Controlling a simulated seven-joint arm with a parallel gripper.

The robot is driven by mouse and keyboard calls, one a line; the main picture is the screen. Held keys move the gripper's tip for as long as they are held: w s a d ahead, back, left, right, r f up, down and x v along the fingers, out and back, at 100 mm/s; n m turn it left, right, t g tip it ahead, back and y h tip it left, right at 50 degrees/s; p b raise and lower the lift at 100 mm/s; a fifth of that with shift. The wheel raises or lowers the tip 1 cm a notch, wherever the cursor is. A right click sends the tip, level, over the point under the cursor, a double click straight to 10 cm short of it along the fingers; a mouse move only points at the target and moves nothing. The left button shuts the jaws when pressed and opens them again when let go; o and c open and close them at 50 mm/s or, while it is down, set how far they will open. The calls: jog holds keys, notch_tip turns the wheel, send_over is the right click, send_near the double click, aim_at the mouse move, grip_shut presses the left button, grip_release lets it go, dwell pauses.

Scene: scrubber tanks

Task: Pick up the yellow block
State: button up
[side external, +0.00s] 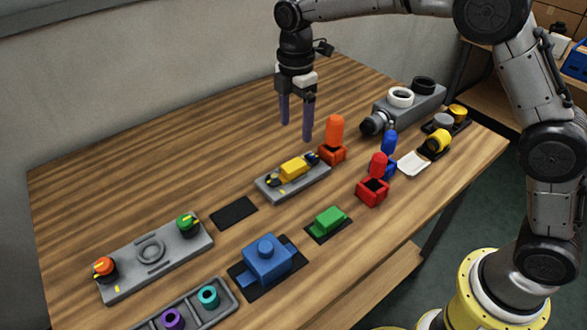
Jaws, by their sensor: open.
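The yellow block (294,167) sits on a small grey base (270,192) near the middle of the table, between dark round parts at either end. My gripper (296,132) points down above the table, behind the grey base. Its two purple fingers are apart with nothing between them. In the picture the fingertips are above the yellow block and apart from it; their exact height over the table is hard to tell.
An orange peg in its holder (333,140) stands just right of the base. The table's back left (150,170) is clear.

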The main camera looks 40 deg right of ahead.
send_over(293, 164)
jog(key=f, duration=0.5)
jog(key=shift+s+d+f, duration=0.15)
jog(key=shift+s+f, duration=0.1)
jog(key=shift+w+f, duration=0.2)
jog(key=shift+f, duration=2.65)
jog(key=shift+c, duration=0.3)
jog(key=shift+r, duration=0.1)
grip_shut()
